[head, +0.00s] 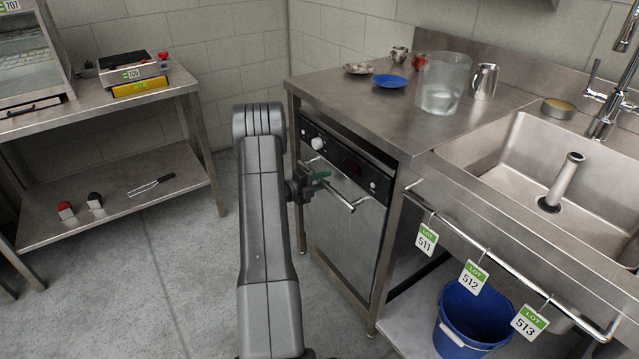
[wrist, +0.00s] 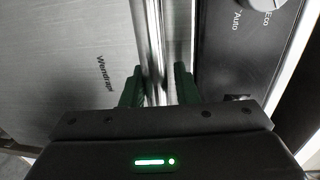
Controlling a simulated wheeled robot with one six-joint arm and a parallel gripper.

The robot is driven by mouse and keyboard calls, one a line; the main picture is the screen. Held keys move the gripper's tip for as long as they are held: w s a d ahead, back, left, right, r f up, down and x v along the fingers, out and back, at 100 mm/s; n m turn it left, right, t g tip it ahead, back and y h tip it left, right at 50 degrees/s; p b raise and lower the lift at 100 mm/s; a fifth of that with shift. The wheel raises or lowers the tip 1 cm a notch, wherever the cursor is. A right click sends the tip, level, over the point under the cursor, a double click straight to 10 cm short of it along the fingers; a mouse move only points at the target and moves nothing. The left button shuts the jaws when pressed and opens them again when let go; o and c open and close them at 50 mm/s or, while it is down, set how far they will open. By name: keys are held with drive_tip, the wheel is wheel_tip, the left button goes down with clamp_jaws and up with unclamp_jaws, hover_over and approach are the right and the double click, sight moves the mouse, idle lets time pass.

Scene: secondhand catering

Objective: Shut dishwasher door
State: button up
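The dishwasher door (head: 338,235) is a brushed steel front under the counter, with a dark control strip (head: 350,168) and a knob along its top. It stands upright or close to it; I cannot tell whether it is fully shut. A bar handle (head: 343,194) crosses the door below the strip. My gripper (head: 318,181) is at the left part of this handle. In the wrist view, the green fingers of my gripper (wrist: 159,88) stand on either side of the handle bar (wrist: 155,45), with narrow gaps showing. My arm hides part of the floor left of the dishwasher.
The counter holds a clear jug (head: 441,85), a steel pitcher (head: 484,81), a blue plate (head: 390,81) and cups. A sink (head: 500,150) with a lot-tagged rail (head: 500,262) is at right. A blue bucket (head: 470,315) sits below. A steel table (head: 110,104) stands left; floor between is clear.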

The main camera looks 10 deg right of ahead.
drive_tip(key=shift+o, duration=0.9)
drive_tip(key=shift+d, duration=0.2)
drive_tip(key=shift+a, duration=0.1)
drive_tip(key=p+v, duration=0.1)
drive_tip(key=v, duration=1.2)
drive_tip(key=shift+s+a, duration=0.15)
drive_tip(key=shift+a, duration=0.2)
